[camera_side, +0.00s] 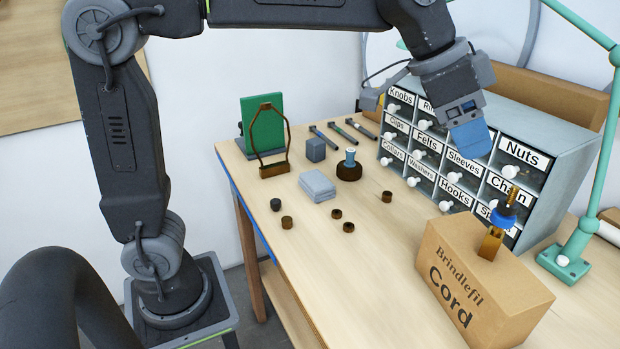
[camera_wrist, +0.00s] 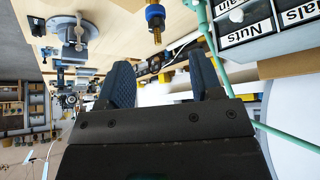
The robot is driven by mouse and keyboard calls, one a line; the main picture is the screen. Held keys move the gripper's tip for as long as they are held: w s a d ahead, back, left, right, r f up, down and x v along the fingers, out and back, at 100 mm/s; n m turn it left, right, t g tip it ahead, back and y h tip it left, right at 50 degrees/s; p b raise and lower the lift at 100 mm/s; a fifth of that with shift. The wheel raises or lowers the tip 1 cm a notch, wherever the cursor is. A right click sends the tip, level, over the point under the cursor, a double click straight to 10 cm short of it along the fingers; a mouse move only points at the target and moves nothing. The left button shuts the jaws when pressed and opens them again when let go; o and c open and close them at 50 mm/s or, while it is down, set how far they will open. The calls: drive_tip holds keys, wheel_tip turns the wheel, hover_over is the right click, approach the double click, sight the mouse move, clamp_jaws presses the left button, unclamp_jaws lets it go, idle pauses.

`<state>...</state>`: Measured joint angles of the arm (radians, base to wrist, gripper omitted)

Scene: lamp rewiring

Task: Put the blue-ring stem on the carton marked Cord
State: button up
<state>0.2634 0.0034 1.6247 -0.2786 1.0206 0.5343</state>
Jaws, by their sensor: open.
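The blue-ring stem (camera_side: 503,213) stands on the top of the cardboard carton marked Cord (camera_side: 455,275), with its brass foot on the lid and its blue ring near the upper end. The stem also shows in the wrist view (camera_wrist: 155,18), beyond my fingers at the top. My gripper (camera_side: 472,140) is in the air above and behind the stem, in front of the drawer cabinet, clear of both stem and carton. In the wrist view its two blue fingers (camera_wrist: 160,65) are apart with nothing between them.
A labelled drawer cabinet (camera_side: 500,150) stands behind the carton, with a teal lamp arm (camera_side: 590,190) at right. A green panel (camera_side: 263,125), a dark-based stem (camera_side: 349,168), a grey cloth-like block (camera_side: 317,186) and several small brown rings lie on the bench (camera_side: 370,260). The bench's front middle is clear.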

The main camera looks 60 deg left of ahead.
drive_tip(key=s+a+f+n+y, duration=0.2)
drive_tip(key=s+a+f+n, duration=0.2)
drive_tip(key=s, duration=0.5)
drive_tip(key=s+a+f+n+y, duration=0.2)
drive_tip(key=s+a+f+n, duration=0.2)
drive_tip(key=s+a+f, duration=0.4)
drive_tip(key=s+a, duration=0.2)
drive_tip(key=a, duration=0.1)
drive_tip(key=shift+f+t, duration=0.25)
drive_tip(key=shift+t, duration=0.15)
